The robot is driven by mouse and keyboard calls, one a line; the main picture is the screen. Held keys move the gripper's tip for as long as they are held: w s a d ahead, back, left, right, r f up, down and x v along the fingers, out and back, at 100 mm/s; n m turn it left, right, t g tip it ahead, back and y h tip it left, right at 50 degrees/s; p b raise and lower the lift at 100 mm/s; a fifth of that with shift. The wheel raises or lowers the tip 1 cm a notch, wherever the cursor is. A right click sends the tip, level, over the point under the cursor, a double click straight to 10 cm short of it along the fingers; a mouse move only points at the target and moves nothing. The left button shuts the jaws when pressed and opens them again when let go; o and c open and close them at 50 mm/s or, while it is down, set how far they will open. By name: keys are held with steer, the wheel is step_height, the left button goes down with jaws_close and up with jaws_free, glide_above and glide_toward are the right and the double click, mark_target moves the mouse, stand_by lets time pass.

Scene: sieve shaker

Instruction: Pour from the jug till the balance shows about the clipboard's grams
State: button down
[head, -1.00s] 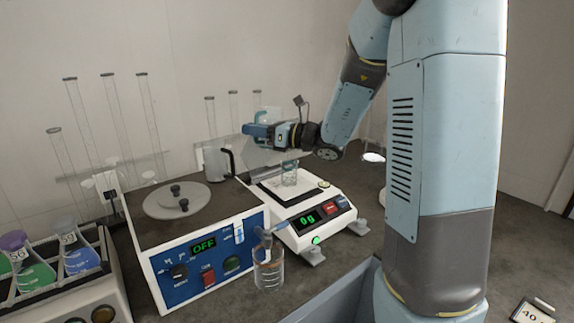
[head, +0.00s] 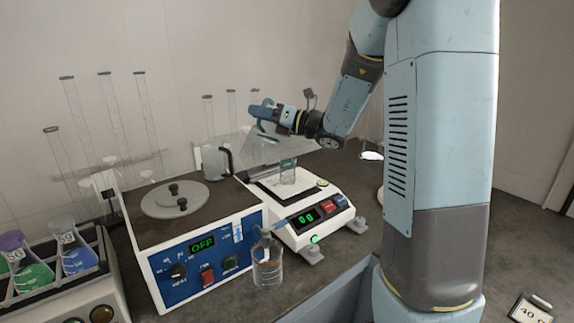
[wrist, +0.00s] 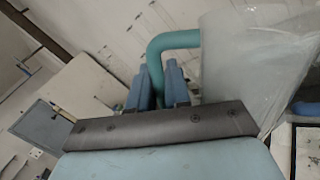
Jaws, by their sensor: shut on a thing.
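My gripper (head: 258,111) is shut on the teal handle of the jug; in the wrist view the two blue fingers (wrist: 157,88) close around it. The jug's cloudy, see-through body (wrist: 252,65) is at the right there. In the head view the jug is hard to make out below the gripper, above the balance (head: 318,208). A clear glass vessel (head: 288,172) stands on the balance's pan. The green display (head: 306,218) reads 0 g. No stream of liquid shows. The clipboard (head: 532,312) at bottom right shows 40, the rest cut off.
A blue-fronted device (head: 210,262) marked OFF stands left of the balance. A beaker (head: 267,265) is in front of it. A grey-white jug with a dark handle (head: 215,160) and tall glass cylinders stand behind. Racked flasks (head: 75,252) are at far left.

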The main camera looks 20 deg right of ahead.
mark_target(265, 100)
steer(key=shift+w+d+r+m+p, duration=0.2)
steer(key=shift+w+d+m+p, duration=0.1)
steer(key=shift+m+p, duration=0.1)
stand_by(0.7)
steer(key=shift+w+d+r+m+t+p, duration=0.15)
steer(key=shift+w+d+r+m+p, duration=0.1)
steer(key=shift+r+m, duration=0.25)
steer(key=shift+w+d+r+m+t+p, duration=0.1)
steer(key=shift+r+m+t+p, duration=0.1)
steer(key=shift+r+m, duration=0.3)
stand_by(1.8)
steer(key=shift+w+d+m, duration=0.1)
steer(key=shift+d+m, duration=0.05)
steer(key=shift+m, duration=0.25)
stand_by(1.5)
steer(key=shift+n, duration=0.3)
steer(key=n, duration=0.1)
steer(key=s+a+f+n, duration=0.1)
steer(key=f+n+g, duration=0.1)
steer(key=shift+s+a+f, duration=0.25)
steer(key=shift+a, duration=0.05)
steer(key=shift+s+a+f+n, duration=0.15)
steer(key=shift+s+a+n, duration=0.1)
steer(key=shift+n, duration=0.15)
